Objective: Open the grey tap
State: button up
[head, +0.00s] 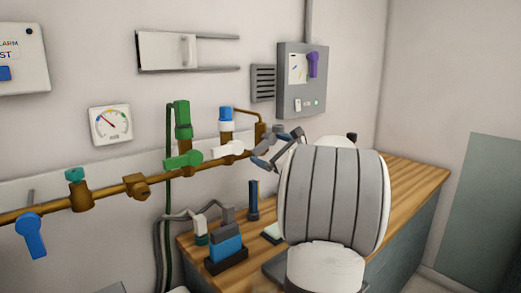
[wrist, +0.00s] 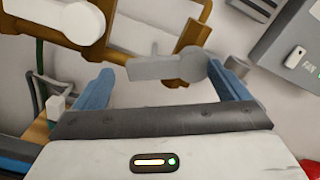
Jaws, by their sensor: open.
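The grey tap (wrist: 165,67) shows in the wrist view as a flat grey lever with a round hub at its right end, mounted on brass pipework. The lever lies roughly level across the picture. My gripper (wrist: 160,70) is open, with one blue finger on each side of the lever. No contact is clear; the right finger is close to the hub. In the head view, the grey tap (head: 277,129) is at the right end of the brass pipe, partly hidden by my gripper (head: 277,149). My forearm covers the area below it.
A white tap (head: 228,149), a green tap (head: 183,159) and a blue tap (head: 32,234) sit along the same brass pipe (head: 112,190). A grey wall box (head: 303,101) is close at the right. A wooden bench (head: 410,181) stands below, with a blue-and-black device (head: 226,246).

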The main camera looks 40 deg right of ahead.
aim_at(264, 147)
jog(key=shift+w+a, duration=0.1)
jog(key=shift+w, duration=2.05)
jog(key=shift+c, duration=0.4)
jog(key=c, duration=1.3)
